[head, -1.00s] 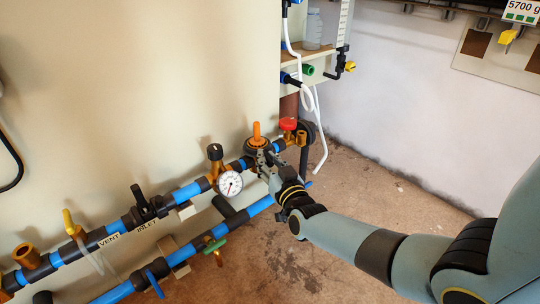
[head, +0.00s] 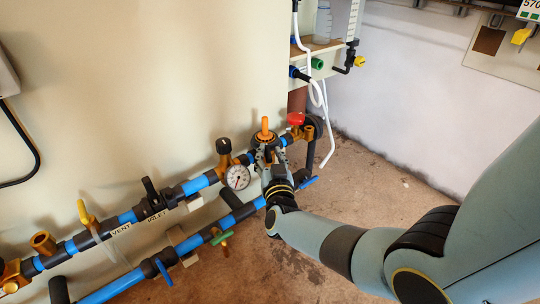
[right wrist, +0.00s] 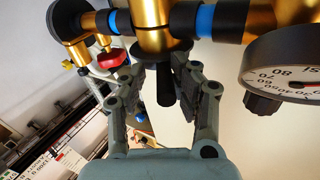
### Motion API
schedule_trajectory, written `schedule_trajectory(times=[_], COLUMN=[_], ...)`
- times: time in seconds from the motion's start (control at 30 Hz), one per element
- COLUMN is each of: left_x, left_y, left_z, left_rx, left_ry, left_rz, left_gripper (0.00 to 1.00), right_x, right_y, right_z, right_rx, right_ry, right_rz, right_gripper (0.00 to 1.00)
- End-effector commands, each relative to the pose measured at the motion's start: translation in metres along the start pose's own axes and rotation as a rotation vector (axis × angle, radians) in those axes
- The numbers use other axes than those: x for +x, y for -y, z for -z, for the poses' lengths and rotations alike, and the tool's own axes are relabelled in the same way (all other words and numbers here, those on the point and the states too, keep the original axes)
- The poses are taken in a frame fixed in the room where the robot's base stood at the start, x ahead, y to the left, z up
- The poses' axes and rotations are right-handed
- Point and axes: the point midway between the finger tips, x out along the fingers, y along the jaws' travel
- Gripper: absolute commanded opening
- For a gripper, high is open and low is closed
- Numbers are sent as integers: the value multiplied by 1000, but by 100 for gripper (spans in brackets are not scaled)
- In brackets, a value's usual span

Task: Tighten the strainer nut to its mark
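In the head view a fitting with a black collar and an orange top (head: 264,130) sits on the upper pipe run. My right gripper (head: 268,157) is at the near side of this fitting, just below the collar. In the right wrist view my right gripper (right wrist: 161,62) is open, with one finger on each side of a dark stem (right wrist: 166,88) below a brass body (right wrist: 155,14). Gaps show between the stem and both fingers. I cannot tell for sure which part is the strainer nut, and I see no mark on it. My left gripper is not in view.
A pressure gauge (head: 237,177) stands close to the left of my right gripper. A red-capped valve (head: 296,119) is close on its right. A lower blue pipe (head: 196,240) runs beneath. The floor (head: 370,180) to the right is clear.

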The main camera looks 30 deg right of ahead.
Motion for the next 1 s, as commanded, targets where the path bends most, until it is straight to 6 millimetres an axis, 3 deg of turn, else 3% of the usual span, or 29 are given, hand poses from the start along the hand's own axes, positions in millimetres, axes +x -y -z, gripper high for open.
schedule_trajectory(times=[0.27,0.7,1.0], left_x=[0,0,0], left_y=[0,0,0], left_z=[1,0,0], left_rx=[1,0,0], left_ry=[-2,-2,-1], left_rz=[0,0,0], left_gripper=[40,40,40], right_x=[-12,-99,-120], right_y=[3,0,0], right_z=[-2,-2,-1], right_rx=[2,2,1], right_ry=[5,3,1], right_rz=[3,-2,-1], right_gripper=[39,39,39])
